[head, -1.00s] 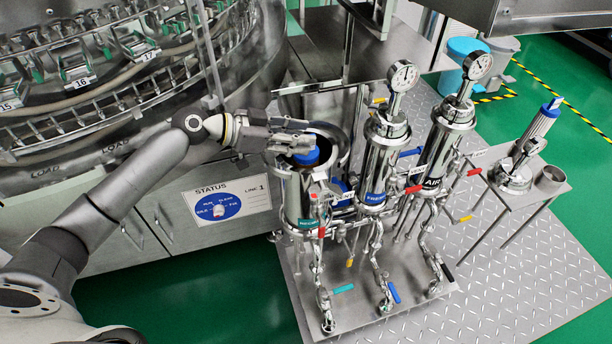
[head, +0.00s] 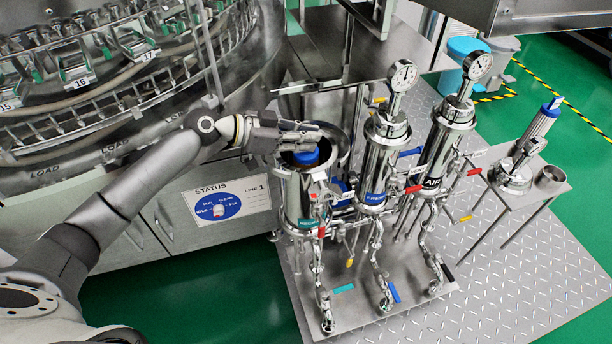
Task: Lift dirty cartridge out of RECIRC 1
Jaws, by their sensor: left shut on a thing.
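The RECIRC 1 housing (head: 299,200) is the left of three upright steel housings, with a teal band near its base. Its top is open. The dirty cartridge's blue end cap (head: 305,157) shows in the mouth; its body is hidden inside the housing. My left gripper (head: 306,138) reaches in from the left, over the mouth, and is shut on the cartridge at its cap. The fingers partly cover the cap, so the exact contact is hard to see. My right gripper is not in view.
The FRESH housing (head: 376,165) and AIR housing (head: 440,150), with gauges on top, stand close to the right. The rotary washer (head: 120,80) stands behind my left arm.

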